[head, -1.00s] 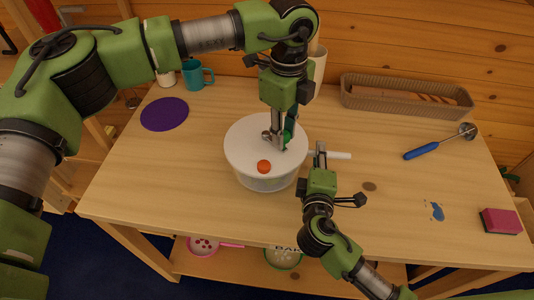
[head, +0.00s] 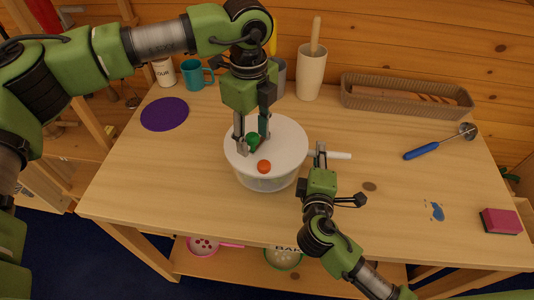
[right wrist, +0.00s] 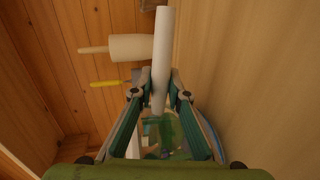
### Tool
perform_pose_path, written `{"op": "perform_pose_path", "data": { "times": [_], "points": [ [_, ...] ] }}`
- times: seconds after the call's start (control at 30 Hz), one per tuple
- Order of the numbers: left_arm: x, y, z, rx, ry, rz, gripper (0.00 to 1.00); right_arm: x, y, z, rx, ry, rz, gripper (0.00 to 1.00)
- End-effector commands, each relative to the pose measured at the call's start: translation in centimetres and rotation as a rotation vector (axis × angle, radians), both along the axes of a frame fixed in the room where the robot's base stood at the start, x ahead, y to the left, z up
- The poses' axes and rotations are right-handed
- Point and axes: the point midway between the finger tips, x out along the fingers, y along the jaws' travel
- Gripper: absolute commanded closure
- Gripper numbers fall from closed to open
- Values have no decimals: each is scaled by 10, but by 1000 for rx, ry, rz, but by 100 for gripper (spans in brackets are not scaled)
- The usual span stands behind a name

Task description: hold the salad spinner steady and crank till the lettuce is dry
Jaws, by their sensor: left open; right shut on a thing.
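The salad spinner has a white lid (head: 287,140) with an orange button (head: 264,166) and a green knob (head: 254,140), over a clear bowl (head: 266,184). A white side handle (head: 338,155) sticks out to its right. My right gripper (head: 319,152) is shut on this handle; the handle (right wrist: 163,60) runs between its fingers in the right wrist view. My left gripper (head: 253,146) reaches down from above to the lid's left part. Its open fingers are on either side of the green knob; I cannot tell whether they touch it. The lettuce cannot be made out.
A purple disc (head: 165,114), a teal mug (head: 195,75) and a white canister (head: 163,72) are at the back left. A tall white pot (head: 311,73), a basket (head: 405,98), a blue-handled ladle (head: 422,151) and a pink sponge (head: 501,221) stand around; the table's front left is clear.

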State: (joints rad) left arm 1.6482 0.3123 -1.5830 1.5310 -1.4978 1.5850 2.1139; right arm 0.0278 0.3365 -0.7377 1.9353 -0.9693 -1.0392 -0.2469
Motion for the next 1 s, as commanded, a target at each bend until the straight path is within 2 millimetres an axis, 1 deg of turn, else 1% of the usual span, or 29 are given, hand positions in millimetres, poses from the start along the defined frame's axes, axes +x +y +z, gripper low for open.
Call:
{"op": "perform_pose_path", "data": {
  "times": [0.17,0.7,0.83,1.0],
  "points": [
    [1,-1,11,-3,-2,0,58,0,-1,-1,-1,3,-2,100],
    [0,-1,64,-1,-2,-1,58,0,-1,-2,-1,3,-2,100],
    [0,-1,70,-1,-1,0,58,0,-1,-2,-1,3,-2,100],
    [0,0,70,0,0,0,58,0,-1,-2,-1,3,-2,100]
  ]
}}
